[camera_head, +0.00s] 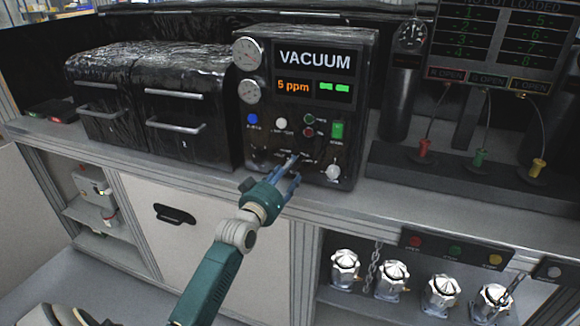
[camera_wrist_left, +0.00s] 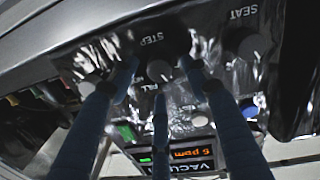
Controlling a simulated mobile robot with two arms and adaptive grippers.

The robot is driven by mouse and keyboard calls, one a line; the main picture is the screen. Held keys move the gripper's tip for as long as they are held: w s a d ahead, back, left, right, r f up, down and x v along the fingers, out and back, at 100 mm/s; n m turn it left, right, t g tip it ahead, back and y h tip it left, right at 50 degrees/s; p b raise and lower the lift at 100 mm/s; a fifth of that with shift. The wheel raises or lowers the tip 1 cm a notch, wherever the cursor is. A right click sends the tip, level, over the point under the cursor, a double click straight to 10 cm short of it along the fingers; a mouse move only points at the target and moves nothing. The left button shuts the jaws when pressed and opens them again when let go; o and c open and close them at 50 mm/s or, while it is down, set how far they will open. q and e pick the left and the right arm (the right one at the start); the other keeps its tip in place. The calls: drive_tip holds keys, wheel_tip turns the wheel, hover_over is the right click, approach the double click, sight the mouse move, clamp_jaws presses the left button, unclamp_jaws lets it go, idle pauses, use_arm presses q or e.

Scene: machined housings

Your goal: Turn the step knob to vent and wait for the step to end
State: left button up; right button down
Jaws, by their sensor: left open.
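My left gripper (camera_head: 294,168) is open in front of the lower part of the vacuum panel (camera_head: 362,62). In the wrist view its blue fingers are spread about the step knob; whether they touch it I cannot tell. In the head view the gripper hides that knob. The knob's pointer and the vent mark are not readable. The display (camera_head: 311,88) shows VACUUM, an orange 5 ppm and green marks. My right gripper is not in view.
A SEAT knob (camera_wrist_left: 250,47) sits beside the step knob. A white knob (camera_head: 333,172) is at the panel's lower right. Blue (camera_head: 252,118), white (camera_head: 281,123) and green (camera_head: 337,130) controls sit above. Two black drawer-like housings (camera_head: 183,105) stand left. The bench front edge (camera_head: 440,218) runs below.

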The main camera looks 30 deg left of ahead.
use_arm(q)
drive_tip(key=shift+w+a, duration=0.15)
drive_tip(key=shift+w, duration=0.85)
drive_tip(key=shift+c, duration=0.2)
drive_tip(key=c, duration=1.1)
drive_tip(key=n, duration=0.4)
drive_tip(key=shift+f+n+p, duration=0.1)
drive_tip(key=shift+n+p, duration=0.2)
drive_tip(key=shift+n, duration=0.1)
drive_tip(key=shift+n+t, duration=0.3)
drive_tip(key=shift+n, duration=1.8)
drive_tip(key=shift+y, duration=0.4)
